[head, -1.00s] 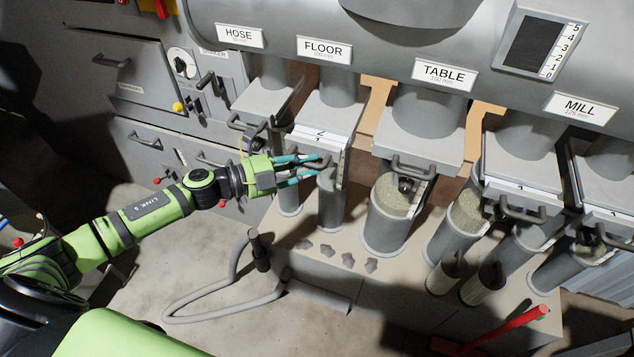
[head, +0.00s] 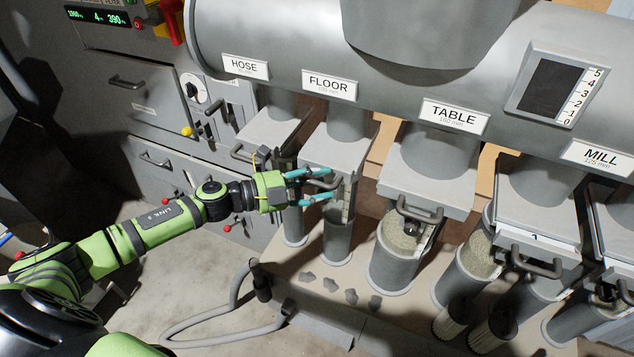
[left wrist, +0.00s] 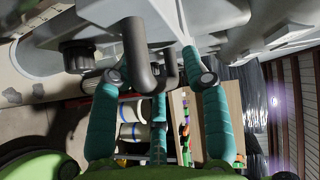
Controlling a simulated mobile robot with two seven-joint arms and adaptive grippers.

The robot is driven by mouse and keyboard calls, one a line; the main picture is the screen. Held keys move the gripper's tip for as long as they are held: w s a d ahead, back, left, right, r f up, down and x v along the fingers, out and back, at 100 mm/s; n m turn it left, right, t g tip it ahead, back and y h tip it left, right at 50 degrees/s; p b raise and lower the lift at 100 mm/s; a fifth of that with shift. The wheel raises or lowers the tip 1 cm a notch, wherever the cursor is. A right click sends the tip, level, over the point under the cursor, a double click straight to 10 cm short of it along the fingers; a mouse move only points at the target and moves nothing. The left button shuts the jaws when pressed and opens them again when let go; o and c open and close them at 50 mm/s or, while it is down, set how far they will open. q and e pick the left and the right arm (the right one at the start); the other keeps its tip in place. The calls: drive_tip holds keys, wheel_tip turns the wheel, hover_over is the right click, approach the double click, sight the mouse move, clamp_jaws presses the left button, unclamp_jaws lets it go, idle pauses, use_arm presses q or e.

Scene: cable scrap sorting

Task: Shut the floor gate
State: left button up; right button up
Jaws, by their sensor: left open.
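The floor gate (head: 338,152) is a grey slide housing on the pipe under the FLOOR label (head: 329,86). Its front has a dark bar handle (head: 334,182). No numbered strip shows on top of the plate. My left gripper (head: 324,185) is at the handle, with its teal fingers open above and below it. In the left wrist view the handle (left wrist: 138,55) runs between the spread fingers (left wrist: 160,85); I cannot tell whether they touch it. My right gripper is not in view.
The hose gate (head: 272,130) is close on the left and the table gate (head: 428,165) on the right, both with protruding handles. The mill gate (head: 540,190) is farther right. A grey hose (head: 215,322) lies on the floor below my left arm.

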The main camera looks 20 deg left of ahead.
use_arm(q)
drive_tip(key=shift+s+a+f, duration=0.1)
drive_tip(key=shift+s+a, duration=0.05)
drive_tip(key=shift+a, duration=0.1)
drive_tip(key=v, duration=1.1)
drive_tip(key=shift+s+a, duration=0.15)
drive_tip(key=shift+s, duration=0.05)
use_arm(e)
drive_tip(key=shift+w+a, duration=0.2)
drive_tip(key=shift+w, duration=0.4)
